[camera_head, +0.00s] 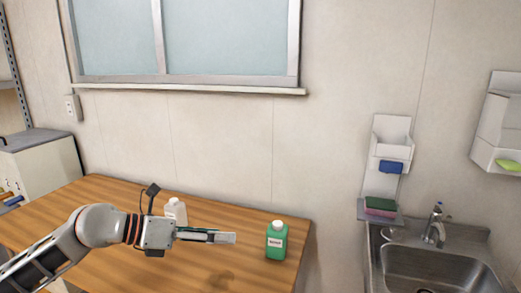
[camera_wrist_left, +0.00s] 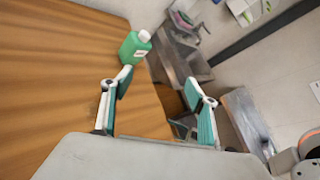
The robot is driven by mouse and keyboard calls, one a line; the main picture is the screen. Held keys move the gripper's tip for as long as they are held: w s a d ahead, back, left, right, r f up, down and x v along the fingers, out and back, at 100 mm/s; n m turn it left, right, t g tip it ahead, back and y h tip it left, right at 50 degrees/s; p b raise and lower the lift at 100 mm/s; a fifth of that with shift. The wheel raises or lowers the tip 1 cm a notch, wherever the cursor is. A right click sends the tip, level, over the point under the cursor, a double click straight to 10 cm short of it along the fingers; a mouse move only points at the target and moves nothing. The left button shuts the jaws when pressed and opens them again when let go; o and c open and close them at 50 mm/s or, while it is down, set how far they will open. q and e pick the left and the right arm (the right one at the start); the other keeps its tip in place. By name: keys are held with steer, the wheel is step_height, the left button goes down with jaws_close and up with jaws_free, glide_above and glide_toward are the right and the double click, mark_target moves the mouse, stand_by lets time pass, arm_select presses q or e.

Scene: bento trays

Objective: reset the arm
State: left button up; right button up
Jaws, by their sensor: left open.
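My left gripper (camera_head: 222,238) reaches in from the left over the wooden table in the head view. In the left wrist view the gripper (camera_wrist_left: 165,85) has its two fingers spread wide apart with nothing between them. A green bottle with a white cap (camera_head: 276,241) stands upright near the table's right edge, to the right of the fingertips and apart from them. The green bottle also shows in the left wrist view (camera_wrist_left: 134,47), beyond the fingers. A white bottle (camera_head: 176,211) stands behind my left wrist, partly hidden by it. My right gripper is not in view.
The wooden table (camera_head: 110,197) ends just right of the green bottle. A metal sink (camera_head: 440,267) with a faucet (camera_head: 435,225) is at the right. A white dispenser (camera_head: 391,135) hangs on the wall above sponges (camera_head: 380,206). A grey-topped cabinet (camera_head: 40,165) stands at the left.

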arm_select(q)
steer(key=s+d+r+n+t+h, duration=0.4)
steer(key=r+n+t+h, duration=0.25)
steer(key=r, duration=0.25)
steer(key=a+f+n+t+y, duration=0.3)
steer(key=a+f+n+y, duration=0.3)
steer(key=a+n+y, duration=0.5)
steer(key=a+f+n+t+y, duration=0.4)
steer(key=a+f+n+y, duration=0.4)
steer(key=n, duration=0.5)
steer(key=s+a+f+n+g+y, duration=0.25)
steer(key=s+a+f+g, duration=0.3)
steer(key=s+f, duration=0.5)
steer(key=s+a+f+n+g+y, duration=0.25)
steer(key=s+a+f+g, duration=0.3)
steer(key=s+f, duration=0.5)
steer(key=d+f+n+t+h, duration=0.2)
steer(key=d+f+h, duration=0.6)
steer(key=d+f, duration=0.5)
steer(key=w+d+n, duration=0.1)
steer(key=d, duration=0.2)
steer(key=shift+d+f+t, duration=0.15)
steer(key=shift+d+t, duration=0.05)
steer(key=shift+t, duration=0.15)
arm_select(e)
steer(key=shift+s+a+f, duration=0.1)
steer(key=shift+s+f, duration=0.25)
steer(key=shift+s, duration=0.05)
